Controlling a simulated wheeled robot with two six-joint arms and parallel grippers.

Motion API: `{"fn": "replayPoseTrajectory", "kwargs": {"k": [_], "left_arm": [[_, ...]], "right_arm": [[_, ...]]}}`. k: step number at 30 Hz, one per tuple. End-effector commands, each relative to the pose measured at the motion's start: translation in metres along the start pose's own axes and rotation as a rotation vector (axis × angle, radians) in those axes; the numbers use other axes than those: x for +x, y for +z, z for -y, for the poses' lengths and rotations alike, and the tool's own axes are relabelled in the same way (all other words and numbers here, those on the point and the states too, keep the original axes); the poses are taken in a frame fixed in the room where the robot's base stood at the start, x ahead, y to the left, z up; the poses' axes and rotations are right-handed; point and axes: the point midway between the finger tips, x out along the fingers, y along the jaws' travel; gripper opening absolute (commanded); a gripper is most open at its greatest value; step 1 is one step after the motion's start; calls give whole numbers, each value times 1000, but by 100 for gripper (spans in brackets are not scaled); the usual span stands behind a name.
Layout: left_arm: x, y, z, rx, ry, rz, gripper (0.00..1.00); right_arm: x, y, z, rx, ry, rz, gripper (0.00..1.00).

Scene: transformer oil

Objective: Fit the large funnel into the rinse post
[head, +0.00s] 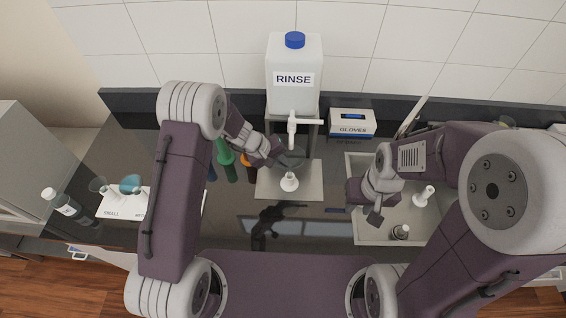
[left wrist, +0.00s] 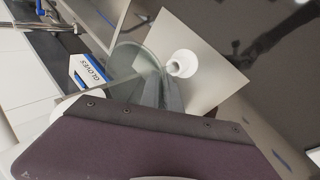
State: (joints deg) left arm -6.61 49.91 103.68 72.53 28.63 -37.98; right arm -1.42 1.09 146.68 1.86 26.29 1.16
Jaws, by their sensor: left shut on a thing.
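The large funnel (head: 293,158) is clear and greyish, and my left gripper (head: 277,155) is shut on it. It also shows in the left wrist view (left wrist: 133,62), its wide round mouth partly hidden by my gripper. The rinse post (head: 289,183) is a short white post on a grey plate under the rinse tap. In the left wrist view the post (left wrist: 182,63) stands beside the funnel, with its top opening showing. The funnel's spout is hard to make out. My right gripper (head: 374,215) hangs over the grey tray at right, its jaws unclear.
A RINSE container (head: 294,75) with a white tap (head: 293,124) stands behind the post. A GLOVES box (head: 352,123) is at its right. The grey tray (head: 372,238) holds small items. Smaller funnels (head: 131,184) stand on a white mat at left. Coloured bottles (head: 225,153) stand near my left arm.

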Motion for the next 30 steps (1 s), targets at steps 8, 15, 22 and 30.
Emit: {"fn": "replayPoseTrajectory", "kwargs": {"k": [8, 15, 22, 30], "left_arm": [[1, 0, 1, 0, 0, 0, 0], [0, 0, 0, 0, 0, 0, 0], [0, 0, 0, 0, 0, 0, 0], [1, 0, 1, 0, 0, 0, 0]], "right_arm": [[4, 0, 0, 0, 0, 0, 31], [7, 1, 0, 0, 0, 0, 31], [7, 1, 0, 0, 0, 0, 31], [11, 1, 0, 0, 0, 0, 31]]}}
